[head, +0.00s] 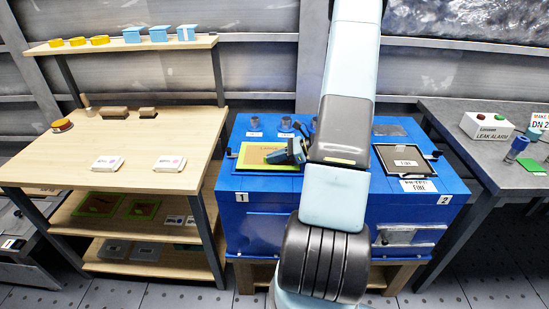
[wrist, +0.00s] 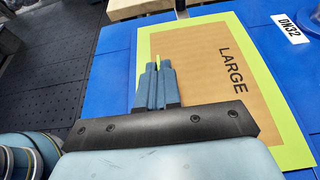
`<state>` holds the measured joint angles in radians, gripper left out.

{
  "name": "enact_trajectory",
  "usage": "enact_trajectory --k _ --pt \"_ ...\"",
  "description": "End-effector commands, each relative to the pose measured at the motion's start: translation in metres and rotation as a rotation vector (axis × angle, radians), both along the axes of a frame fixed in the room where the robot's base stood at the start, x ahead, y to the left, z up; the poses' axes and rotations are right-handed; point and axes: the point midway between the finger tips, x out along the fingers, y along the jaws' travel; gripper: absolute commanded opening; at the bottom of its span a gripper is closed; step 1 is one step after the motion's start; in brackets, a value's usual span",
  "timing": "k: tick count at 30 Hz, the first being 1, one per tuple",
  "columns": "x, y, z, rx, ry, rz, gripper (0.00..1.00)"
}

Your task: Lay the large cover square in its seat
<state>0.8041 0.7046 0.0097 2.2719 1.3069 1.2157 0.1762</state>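The large cover (head: 263,150) is a flat panel with a yellow-green border and a brown middle. It lies on the left part of the blue box top, by the number 1. In the wrist view the cover (wrist: 236,100) shows the word LARGE. My gripper (head: 281,156) is low over the cover. In the wrist view my gripper (wrist: 158,66) has its fingers close together on a thin yellow-green upright piece, which looks like the cover's grip. The seat is hidden beneath the cover. I cannot tell whether the cover is fully down.
A dark panel labelled FINE (head: 405,160) is on the box's right part. Small clear cups (head: 286,124) stand behind the large cover. A DN32 label (wrist: 291,28) lies near its far corner. A wooden shelf bench (head: 60,165) is at left, a grey table (head: 470,130) at right.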

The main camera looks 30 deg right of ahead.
Motion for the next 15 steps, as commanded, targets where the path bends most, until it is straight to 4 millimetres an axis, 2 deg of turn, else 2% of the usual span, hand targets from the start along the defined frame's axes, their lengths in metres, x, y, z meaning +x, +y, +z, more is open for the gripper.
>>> enact_trajectory --k 15 --pt "0.0001 0.0 -0.0064 0.001 0.001 0.0 0.0"
